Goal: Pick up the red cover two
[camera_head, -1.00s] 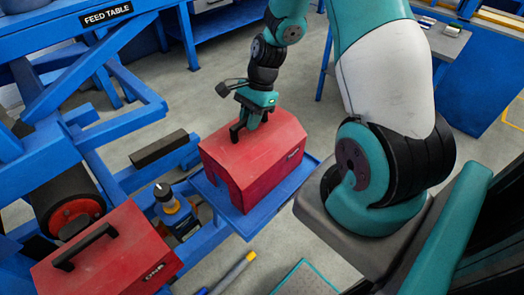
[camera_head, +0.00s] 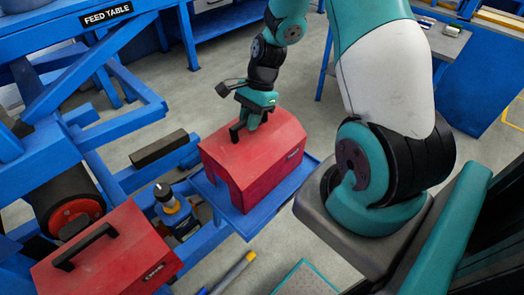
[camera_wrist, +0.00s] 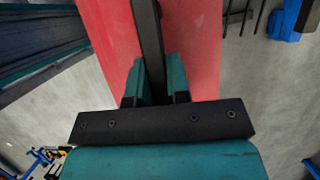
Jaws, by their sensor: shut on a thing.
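A red cover with a black bar handle (camera_head: 237,132) sits over a blue tray in the middle of the head view; its red body (camera_head: 250,160) is level and rests at the tray. My gripper (camera_head: 255,116) is above it, shut on the handle. In the wrist view the teal fingers (camera_wrist: 154,82) stand on either side of the black handle (camera_wrist: 148,35), with the red cover (camera_wrist: 195,40) below. A second red cover (camera_head: 110,262) with a black handle (camera_head: 85,245) is at the lower left. I cannot tell from markings which one is cover two.
The blue tray (camera_head: 243,223) shows around the cover. A blue frame with a black-and-red roller (camera_head: 72,205) is at left. A yellow-tipped rod (camera_head: 240,265) lies in front. Open grey floor lies behind.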

